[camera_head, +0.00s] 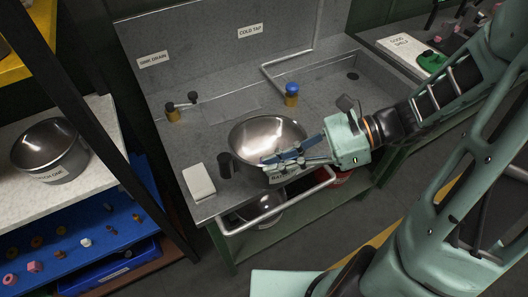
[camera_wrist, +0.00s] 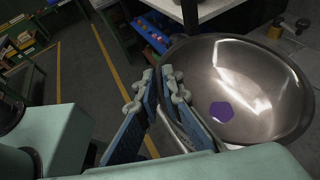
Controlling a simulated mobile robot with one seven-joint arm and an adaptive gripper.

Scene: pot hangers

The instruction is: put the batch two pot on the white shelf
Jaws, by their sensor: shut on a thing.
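A steel pot (camera_head: 262,134) with a wide open top is at the front of the sink bench; its label is partly covered and reads only "BAT...". It also fills the right of the wrist view (camera_wrist: 255,80), where a purple patch shows on its inside. My gripper (camera_head: 277,158) is shut on the pot's near rim, with one blue-padded finger inside and one outside in the wrist view (camera_wrist: 168,98). I cannot tell whether the pot touches the bench. The white shelf (camera_head: 98,172) is at the left and bears another steel pot (camera_head: 48,146), labelled as batch one.
The grey sink bench (camera_head: 215,105) has a blue-topped tap (camera_head: 291,93), a dark-handled tap (camera_head: 178,105) and a white block (camera_head: 199,182). A rail (camera_head: 285,205) runs along its front. A dark post (camera_head: 110,140) stands between bench and shelf. A blue tray shelf (camera_head: 105,225) lies below.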

